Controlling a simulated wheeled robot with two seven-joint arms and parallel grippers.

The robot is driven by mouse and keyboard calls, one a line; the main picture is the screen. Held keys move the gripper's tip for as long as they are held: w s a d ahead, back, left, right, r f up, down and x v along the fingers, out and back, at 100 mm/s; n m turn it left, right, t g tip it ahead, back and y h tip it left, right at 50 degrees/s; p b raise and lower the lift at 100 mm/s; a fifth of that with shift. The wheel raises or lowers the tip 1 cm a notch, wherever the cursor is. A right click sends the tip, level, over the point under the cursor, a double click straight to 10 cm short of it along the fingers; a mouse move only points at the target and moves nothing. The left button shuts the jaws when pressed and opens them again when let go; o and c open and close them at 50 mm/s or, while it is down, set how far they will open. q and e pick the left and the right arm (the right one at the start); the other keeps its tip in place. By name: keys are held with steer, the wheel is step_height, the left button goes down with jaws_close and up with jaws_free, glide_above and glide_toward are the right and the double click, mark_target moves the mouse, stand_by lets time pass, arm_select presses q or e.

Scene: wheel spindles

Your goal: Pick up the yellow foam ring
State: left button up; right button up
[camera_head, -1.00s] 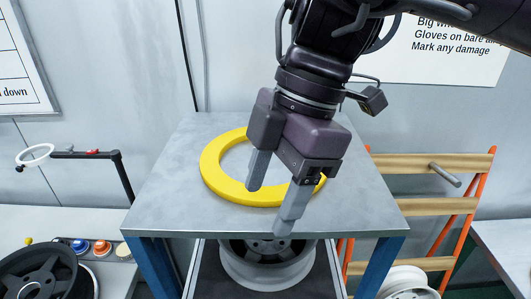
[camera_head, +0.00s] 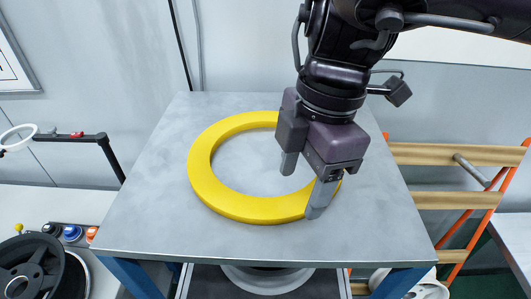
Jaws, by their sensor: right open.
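The yellow foam ring (camera_head: 203,175) lies flat on the grey tabletop (camera_head: 145,215) in the head view. My right gripper (camera_head: 304,187) is open over the ring's right side. One finger shows against the ring's open middle and the other at its front right edge, so the ring's band lies between them in the picture. I cannot tell how high the fingertips are above the table. The gripper hides the right part of the ring. My left gripper is not in view.
A wooden rack (camera_head: 445,201) with orange posts and a grey peg stands right of the table. A wheel rim (camera_head: 268,279) sits below the table. At left are a black arm with a white ring (camera_head: 17,137) and a dark wheel (camera_head: 32,270). The tabletop around the ring is clear.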

mark_target(295, 203)
steer(key=f, duration=0.1)
steer(key=f+p, duration=0.1)
steer(key=shift+w+f+p, duration=0.3)
steer(key=shift+w, duration=0.1)
steer(key=shift+w+a+f, duration=0.1)
steer(key=shift+f, duration=0.7)
steer(key=shift+s, duration=0.2)
steer(key=shift+c, duration=0.5)
steer(key=c, duration=0.5)
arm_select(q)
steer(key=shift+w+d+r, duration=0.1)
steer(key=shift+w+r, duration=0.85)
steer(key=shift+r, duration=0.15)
arm_select(e)
steer(key=c, duration=0.5)
